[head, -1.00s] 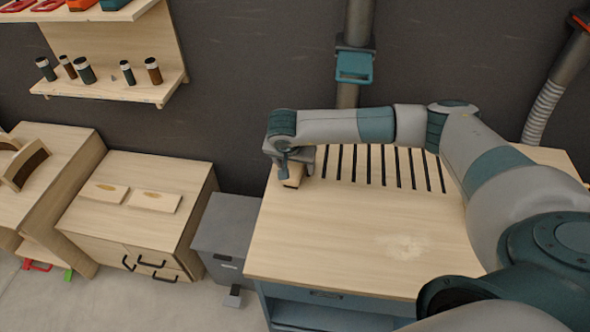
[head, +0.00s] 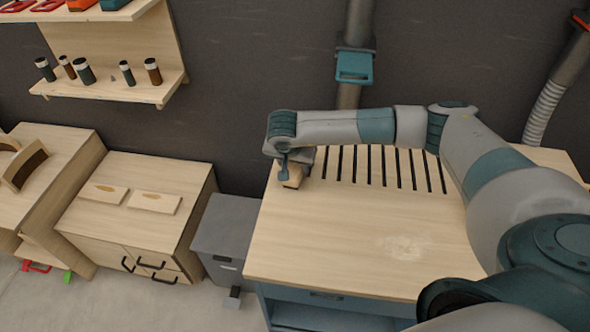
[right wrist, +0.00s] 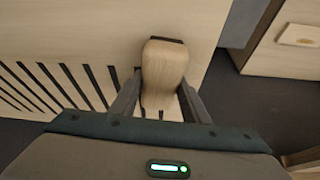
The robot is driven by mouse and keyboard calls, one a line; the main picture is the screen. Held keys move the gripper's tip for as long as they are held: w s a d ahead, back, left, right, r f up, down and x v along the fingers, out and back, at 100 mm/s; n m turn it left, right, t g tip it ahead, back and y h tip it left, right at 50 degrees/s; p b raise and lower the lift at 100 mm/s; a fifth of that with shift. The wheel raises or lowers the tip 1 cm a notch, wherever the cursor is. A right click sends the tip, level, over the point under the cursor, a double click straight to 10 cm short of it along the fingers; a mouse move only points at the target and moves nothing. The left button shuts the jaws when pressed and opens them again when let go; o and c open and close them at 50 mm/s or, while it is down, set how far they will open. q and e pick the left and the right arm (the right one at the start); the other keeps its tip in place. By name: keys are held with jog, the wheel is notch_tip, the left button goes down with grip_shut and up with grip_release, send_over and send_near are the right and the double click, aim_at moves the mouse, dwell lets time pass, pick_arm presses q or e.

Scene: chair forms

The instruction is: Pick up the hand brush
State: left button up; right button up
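The hand brush (right wrist: 164,75) is a pale wooden block with a dark strip at its far end. In the right wrist view it lies between the two fingers of my right gripper (right wrist: 161,85), which sit close against both its sides with no clear gap. In the head view my right gripper (head: 290,168) is at the back left corner of the workbench, with the brush (head: 294,177) partly hidden under it. I cannot tell whether the brush is clear of the bench top. My left gripper is not in view.
The workbench (head: 350,235) has a row of dark slots along its back, right of the gripper; its front is bare. A grey bin (head: 225,228) and a wooden cabinet (head: 125,220) stand left. A wall shelf (head: 120,88) holds several jars.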

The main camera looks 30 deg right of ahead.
jog(key=shift+c, duration=0.5)
jog(key=shift+r+p, duration=0.4)
jog(key=shift+p, duration=0.35)
notch_tip(320, 180, up, 3)
jog(key=b, duration=0.3)
jog(key=shift+w+f, duration=0.1)
jog(key=s+d+r+b, duration=0.5)
jog(key=s+d+r, duration=0.3)
jog(key=shift+d, duration=0.4)
jog(key=shift+w, duration=0.1)
